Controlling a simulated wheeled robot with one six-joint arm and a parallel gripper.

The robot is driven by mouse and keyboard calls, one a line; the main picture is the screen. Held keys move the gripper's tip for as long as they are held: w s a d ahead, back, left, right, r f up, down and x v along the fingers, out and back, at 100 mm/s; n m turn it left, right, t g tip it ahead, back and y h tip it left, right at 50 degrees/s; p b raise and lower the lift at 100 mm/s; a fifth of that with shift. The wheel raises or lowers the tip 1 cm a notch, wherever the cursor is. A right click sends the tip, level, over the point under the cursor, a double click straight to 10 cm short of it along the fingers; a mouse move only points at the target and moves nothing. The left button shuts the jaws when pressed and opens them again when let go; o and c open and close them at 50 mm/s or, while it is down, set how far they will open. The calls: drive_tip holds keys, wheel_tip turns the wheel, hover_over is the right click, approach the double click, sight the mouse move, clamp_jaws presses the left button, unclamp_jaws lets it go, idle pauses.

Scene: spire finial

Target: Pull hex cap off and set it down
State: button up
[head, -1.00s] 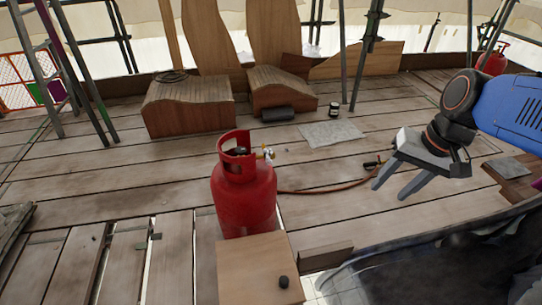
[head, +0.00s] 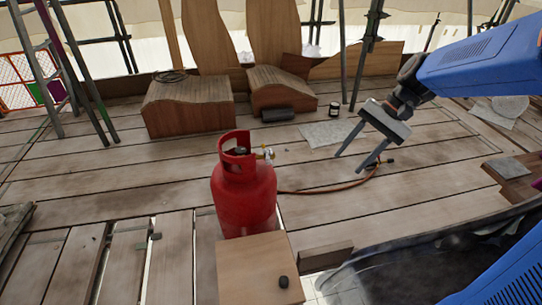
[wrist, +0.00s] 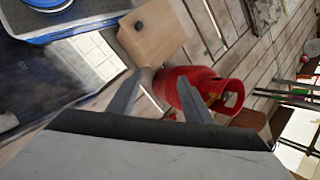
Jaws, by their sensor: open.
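A small dark cap (head: 283,282) sits on top of a pale wooden block (head: 250,262) at the bottom centre of the head view. It is too small to tell whether it is hexagonal. In the wrist view the cap (wrist: 138,26) and block (wrist: 160,35) are at the upper centre, beyond my fingertips. My gripper (head: 348,162) is open and empty, in the air to the right of the red gas cylinder (head: 243,200). Its fingers point down and left, well apart from the cap. Both fingers (wrist: 159,77) show in the wrist view with nothing between them.
The red cylinder, with a brass valve, stands right behind the block. A reddish hose (head: 330,190) runs from it across the planks. Wooden curved pieces (head: 187,105), a dark roll (head: 277,114) and scaffold poles (head: 368,50) are farther back. The planks left of the cylinder are mostly clear.

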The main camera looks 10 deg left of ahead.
drive_tip(key=w+a+f+m+g+y, duration=0.25)
drive_tip(key=w+a, duration=0.25)
drive_tip(key=w, duration=0.4)
drive_tip(key=m+g+y, duration=0.1)
drive_tip(key=m+y, duration=0.6)
drive_tip(key=y, duration=0.2)
approach(271, 155)
drive_tip(key=shift+w+d+f, duration=0.55)
drive_tip(key=shift+w+f, duration=0.05)
drive_tip(key=shift+w, duration=0.2)
drive_tip(key=shift+a, duration=0.1)
drive_tip(key=shift+x, duration=4.4)
drive_tip(key=shift+s, duration=0.1)
clamp_jaws()
